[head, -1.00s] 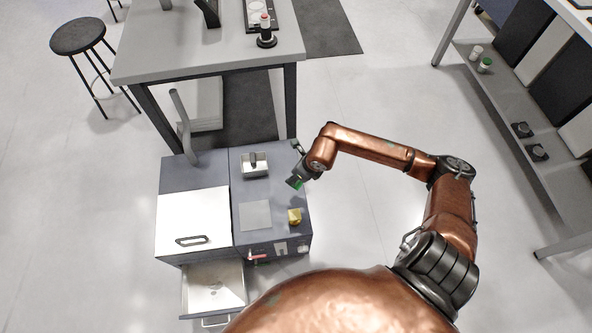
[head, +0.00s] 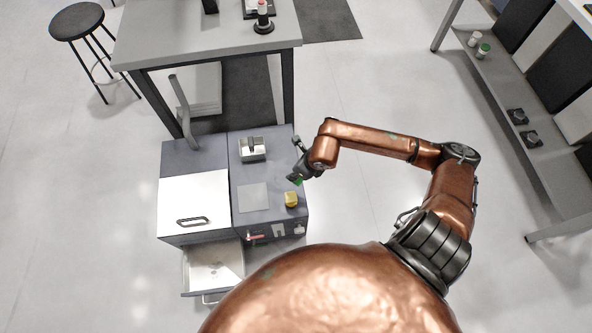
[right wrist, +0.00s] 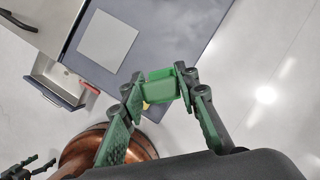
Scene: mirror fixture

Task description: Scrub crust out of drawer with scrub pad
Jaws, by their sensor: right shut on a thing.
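My right gripper (head: 296,179) is over the right edge of the grey cabinet top. In the right wrist view my right gripper (right wrist: 160,92) is shut on a green scrub pad (right wrist: 162,86); only a bit of green shows in the head view. The open drawer (head: 237,262) sticks out low at the cabinet's front left. A few small dark spots (head: 213,269) lie on its pale floor. The drawer (right wrist: 45,68) also shows at the left of the right wrist view. My left gripper (right wrist: 36,166) shows small at that view's bottom left, its fingers apart and empty.
The cabinet top holds a yellow object (head: 291,199), a flat grey plate (head: 252,197) and a metal box with a dark handle (head: 252,149). A white panel with a handle (head: 193,200) is above the drawer. A table (head: 205,45) stands behind. Floor to the right is clear.

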